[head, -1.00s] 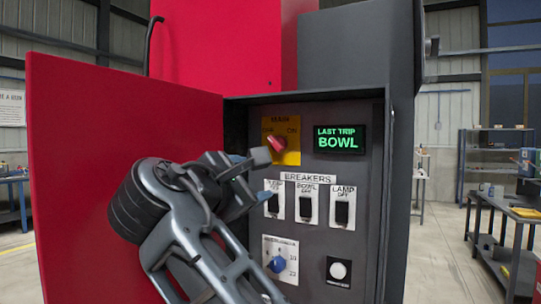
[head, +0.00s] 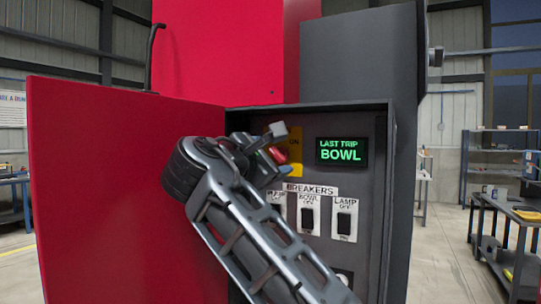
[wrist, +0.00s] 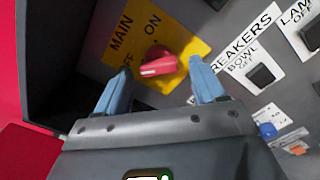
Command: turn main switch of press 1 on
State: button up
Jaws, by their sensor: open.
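The main switch is a red rotary knob (wrist: 158,64) on a yellow plate (wrist: 180,35) marked MAIN, OFF and ON. In the head view the knob (head: 279,155) is mostly hidden behind my gripper (head: 275,143), and only part of the yellow plate (head: 295,165) shows. In the wrist view my gripper (wrist: 158,85) is open, with its blue fingers on either side of the knob's lower part and nothing held. I cannot tell whether the fingers touch the knob. In the wrist view the knob's red grip lies crosswise between the fingertips.
The panel sits in a dark cabinet with its red door (head: 110,190) open to the left. A display (head: 341,151) reads LAST TRIP BOWL. Below are the bowl breaker (head: 308,216) and lamp breaker (head: 344,221).

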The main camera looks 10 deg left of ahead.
jog(key=shift+c, duration=0.4)
jog(key=c, duration=1)
jog(key=shift+f+m, duration=0.1)
jog(key=shift+m, duration=0.3)
jog(key=m+b, duration=0.2)
jog(key=m, duration=0.3)
jog(key=m+b, duration=0.3)
jog(key=m, duration=0.3)
jog(key=m+b, duration=0.3)
jog(key=m, duration=0.2)
jog(key=shift+r+m, duration=0.25)
jog(key=shift+m, duration=0.45)
